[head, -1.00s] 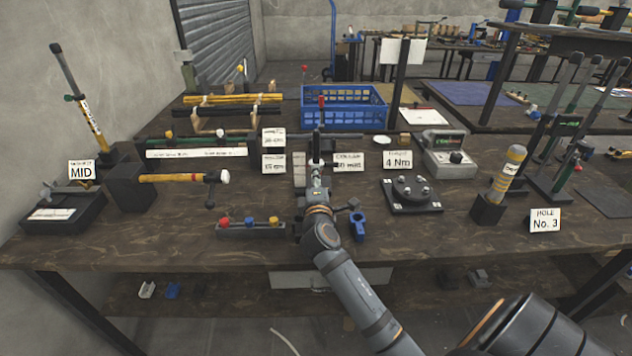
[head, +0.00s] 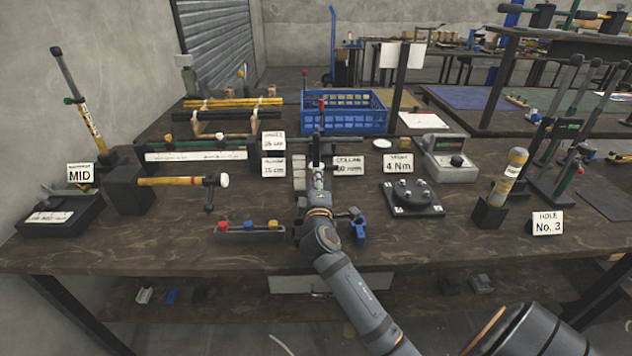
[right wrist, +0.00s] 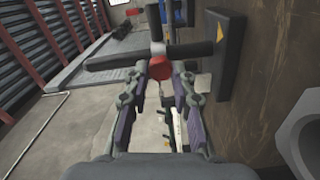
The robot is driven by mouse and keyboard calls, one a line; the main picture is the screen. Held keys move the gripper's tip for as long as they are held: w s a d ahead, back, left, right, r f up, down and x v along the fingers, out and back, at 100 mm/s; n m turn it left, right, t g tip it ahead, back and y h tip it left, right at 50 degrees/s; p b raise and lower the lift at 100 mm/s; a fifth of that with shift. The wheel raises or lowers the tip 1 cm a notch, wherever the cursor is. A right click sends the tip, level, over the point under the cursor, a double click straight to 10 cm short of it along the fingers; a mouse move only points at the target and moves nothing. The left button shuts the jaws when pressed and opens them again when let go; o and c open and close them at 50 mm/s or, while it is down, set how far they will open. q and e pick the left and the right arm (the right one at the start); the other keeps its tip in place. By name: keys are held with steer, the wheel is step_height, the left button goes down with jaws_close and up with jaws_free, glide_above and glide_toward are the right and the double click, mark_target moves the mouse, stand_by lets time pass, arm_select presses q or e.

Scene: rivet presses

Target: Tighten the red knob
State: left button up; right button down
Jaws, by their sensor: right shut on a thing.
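The red knob (right wrist: 160,68) sits between the fingers of my right gripper (right wrist: 160,78) in the right wrist view, and the gripper is shut on it. Dark bars (right wrist: 185,50) with a pale hub spread out just beyond the knob. In the head view my right gripper (head: 317,180) reaches over the middle of the bench. The wrist and fingers hide the knob there. My left gripper is not in view.
A block with red, blue and yellow knobs (head: 249,232) and a blue clamp-like part (head: 359,229) lie close to my right arm. A blue crate (head: 345,97) stands behind. A round dark fixture (head: 412,196) stands to the right.

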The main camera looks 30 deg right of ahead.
steer(key=c, duration=1.1)
jaws_free()
steer(key=shift+c, duration=0.2)
steer(key=shift+o, duration=0.2)
steer(key=shift+s, duration=0.15)
steer(key=v, duration=0.7)
steer(key=shift+a, duration=0.15)
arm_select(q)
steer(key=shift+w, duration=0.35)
